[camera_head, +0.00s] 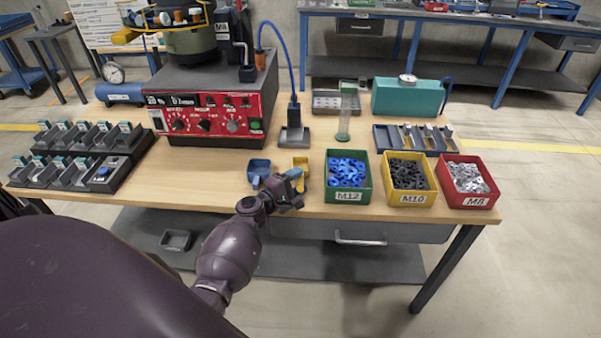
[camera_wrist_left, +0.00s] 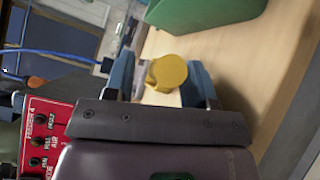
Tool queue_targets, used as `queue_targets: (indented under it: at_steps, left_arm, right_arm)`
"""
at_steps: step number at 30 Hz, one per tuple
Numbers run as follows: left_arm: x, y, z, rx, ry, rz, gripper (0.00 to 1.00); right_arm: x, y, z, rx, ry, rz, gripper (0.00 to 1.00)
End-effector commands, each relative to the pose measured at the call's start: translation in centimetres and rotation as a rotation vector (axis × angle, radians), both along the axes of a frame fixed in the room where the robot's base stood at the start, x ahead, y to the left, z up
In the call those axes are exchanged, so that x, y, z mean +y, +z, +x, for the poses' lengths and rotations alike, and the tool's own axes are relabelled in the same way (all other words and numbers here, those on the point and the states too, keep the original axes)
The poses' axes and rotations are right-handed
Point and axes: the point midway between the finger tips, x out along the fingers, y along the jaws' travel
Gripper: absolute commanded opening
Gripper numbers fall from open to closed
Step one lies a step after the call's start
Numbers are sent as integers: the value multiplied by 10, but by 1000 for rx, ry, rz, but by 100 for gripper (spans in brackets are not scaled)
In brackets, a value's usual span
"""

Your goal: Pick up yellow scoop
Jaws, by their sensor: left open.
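The yellow scoop (camera_head: 301,163) is on the wooden table, between the blue scoop (camera_head: 258,168) and the green M12 box. My left gripper (camera_head: 294,180) is at the table's front edge, right at the yellow scoop and covering part of it in the head view. In the left wrist view, the yellow scoop (camera_wrist_left: 168,73) shows between the two blue-grey fingers of my left gripper (camera_wrist_left: 160,80). The fingers are open, with a gap visible at the left finger. Whether either finger touches the scoop I cannot tell. My right gripper is not in view.
The green M12 box (camera_head: 348,196) stands close to the right of the gripper, followed by the yellow M10 box (camera_head: 408,198) and red M8 box (camera_head: 468,203). The red control unit (camera_head: 205,125) stands behind left. Bare table lies left of the blue scoop.

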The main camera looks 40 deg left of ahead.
Motion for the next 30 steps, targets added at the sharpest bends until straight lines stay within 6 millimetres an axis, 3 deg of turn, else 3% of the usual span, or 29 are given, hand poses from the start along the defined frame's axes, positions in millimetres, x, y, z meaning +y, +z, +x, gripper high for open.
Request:
queue_targets:
  at_steps: [9,19,30]
  left_arm:
    - [-1,0,5,1,1,0,51]
    - [-1,0,4,1,1,0,0]
    - [-1,9,5,-1,0,2,0]
  right_arm:
    - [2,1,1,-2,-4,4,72]
    - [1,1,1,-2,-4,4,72]
    - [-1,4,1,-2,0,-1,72]
